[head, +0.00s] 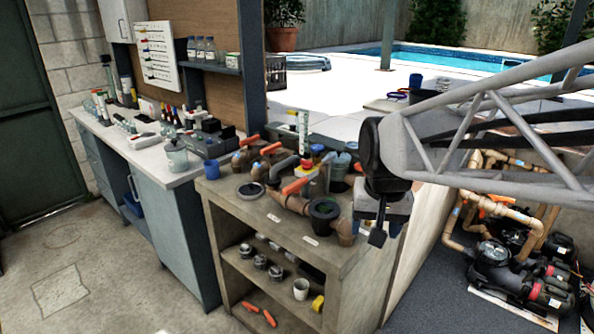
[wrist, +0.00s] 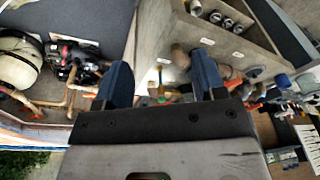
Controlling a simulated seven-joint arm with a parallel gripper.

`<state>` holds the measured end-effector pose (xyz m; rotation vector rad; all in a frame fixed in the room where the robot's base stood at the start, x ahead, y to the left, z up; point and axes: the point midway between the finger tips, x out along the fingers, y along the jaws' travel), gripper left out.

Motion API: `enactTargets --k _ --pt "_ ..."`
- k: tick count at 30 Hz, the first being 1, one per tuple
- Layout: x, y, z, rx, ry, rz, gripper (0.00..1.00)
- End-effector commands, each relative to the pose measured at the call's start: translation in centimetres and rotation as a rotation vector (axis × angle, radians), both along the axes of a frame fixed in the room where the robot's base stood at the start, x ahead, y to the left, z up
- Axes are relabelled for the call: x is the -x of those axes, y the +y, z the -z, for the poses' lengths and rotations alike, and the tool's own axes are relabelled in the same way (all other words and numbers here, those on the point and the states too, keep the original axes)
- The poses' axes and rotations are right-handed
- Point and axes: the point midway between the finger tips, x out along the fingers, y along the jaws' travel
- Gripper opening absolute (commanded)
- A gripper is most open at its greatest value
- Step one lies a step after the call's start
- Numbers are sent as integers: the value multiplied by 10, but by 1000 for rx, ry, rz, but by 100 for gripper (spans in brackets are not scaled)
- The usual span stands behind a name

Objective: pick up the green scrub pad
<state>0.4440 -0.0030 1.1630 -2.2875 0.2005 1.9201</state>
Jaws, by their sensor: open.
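A green patch (head: 323,208) shows inside a dark round cup (head: 312,222) near the front right of the workbench top; it may be the green scrub pad, but it is too small to be sure. My gripper (head: 378,226) is to the right of the cup, near the bench's right edge, and points down. In the wrist view my gripper (wrist: 163,76) has its two blue fingers wide apart, with nothing between them. No green pad can be made out clearly in the wrist view.
Orange-handled pipe valves (head: 297,185) and fittings crowd the bench top (head: 240,207) around the cup. The shelf below holds a white cup (head: 300,289) and a yellow item (head: 318,303). Pumps and pipes (head: 510,270) stand at the right. A counter (head: 140,148) runs left.

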Motion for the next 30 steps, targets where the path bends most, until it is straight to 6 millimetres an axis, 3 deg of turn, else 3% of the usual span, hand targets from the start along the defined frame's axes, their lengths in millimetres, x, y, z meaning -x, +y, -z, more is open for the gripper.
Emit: enactTargets --k 14,30 --pt "-122 2 11 -26 53 155 64" --pt "-256 6 59 -44 110 334 64"
